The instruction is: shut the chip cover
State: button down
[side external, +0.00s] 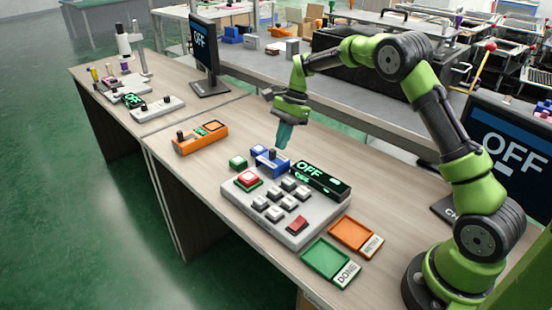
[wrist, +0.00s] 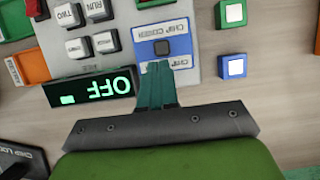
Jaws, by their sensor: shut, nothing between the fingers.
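The chip cover fixture is a blue unit (side external: 266,165) at the far edge of the grey keypad box in the side view. In the wrist view the blue fixture (wrist: 181,29) carries "CHIP COVER" labels on white strips around a dark square lever knob (wrist: 163,47). My gripper (side external: 281,146) points down over the blue unit, its teal fingers shut and empty. In the wrist view the closed fingertips (wrist: 158,67) overlap the lower label strip, just below the knob. I cannot tell whether they touch the fixture.
The keypad box (side external: 257,225) has several grey keys, red buttons and an OFF display (side external: 320,180). A green block (side external: 238,162) stands beside the blue unit. An orange fixture (side external: 200,138) sits to the left. Green (side external: 325,260) and orange (side external: 352,237) trays lie in front.

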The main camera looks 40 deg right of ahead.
aim_at(269, 163)
jog(key=a, duration=1)
jog(key=d, duration=0.4)
jog(key=shift+d+r, duration=0.35)
jog(key=shift+d, duration=0.05)
jog(key=v, duration=0.9)
jog(key=s+a+r+n+t, duration=0.2)
jog(key=s+n, duration=0.2)
jog(key=s, duration=0.5)
jog(key=s+a+r+n+t+h, duration=0.1)
jog(key=s+a+r+n+t, duration=0.1)
jog(key=s+n, duration=0.3)
jog(key=s+a+r+n+t+h, duration=0.1)
jog(key=s+n, duration=0.4)
jog(key=s, duration=0.8)
jog(key=shift+s+a+r+t, duration=0.2)
jog(key=shift+a+r+t, duration=0.25)
jog(key=shift+a+t, duration=0.55)
